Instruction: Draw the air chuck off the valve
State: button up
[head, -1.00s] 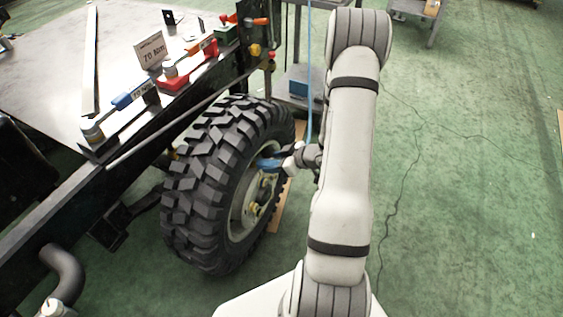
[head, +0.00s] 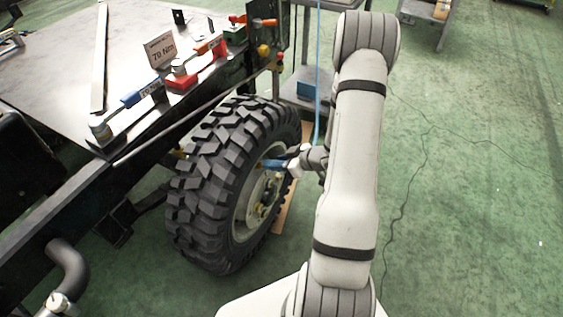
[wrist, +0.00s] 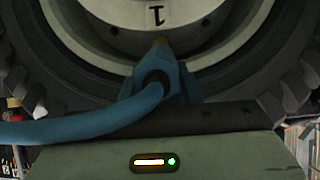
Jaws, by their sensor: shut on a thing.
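The blue air chuck (wrist: 157,80) is in the middle of the wrist view, its brownish tip pointing at the pale wheel rim (wrist: 110,42). The valve is hidden behind the chuck, so I cannot tell whether the two still touch. In the head view the chuck (head: 274,163) sits at the right side of the rim (head: 243,218). My gripper (head: 291,164) is shut on the chuck, beside the wheel. A blue hose (wrist: 80,128) bends from the chuck to the left in the wrist view.
The knobbly black tire (head: 205,190) stands under the vehicle's flat metal deck (head: 60,70). Tools and a torque sign (head: 160,51) lie on the deck. The hose (head: 318,80) hangs from above, beside a grey stand (head: 300,88). Green floor to the right is free.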

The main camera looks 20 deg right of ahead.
aim_at(283, 162)
jog(key=shift+d+r, duration=0.1)
dwell(0.4)
jog(key=shift+p+v, duration=1.8)
jog(key=shift+v, duration=0.6)
jog(key=shift+s, duration=0.1)
jog(key=shift+s+d+r+p, duration=0.3)
jog(key=shift+s+r+p, duration=0.1)
jog(key=shift+p, duration=0.15)
jog(key=p+v, duration=0.3)
jog(key=v, duration=0.1)
jog(key=shift+s+d+r, duration=0.1)
jog(key=shift+s+d, duration=0.05)
jog(key=shift+s, duration=0.15)
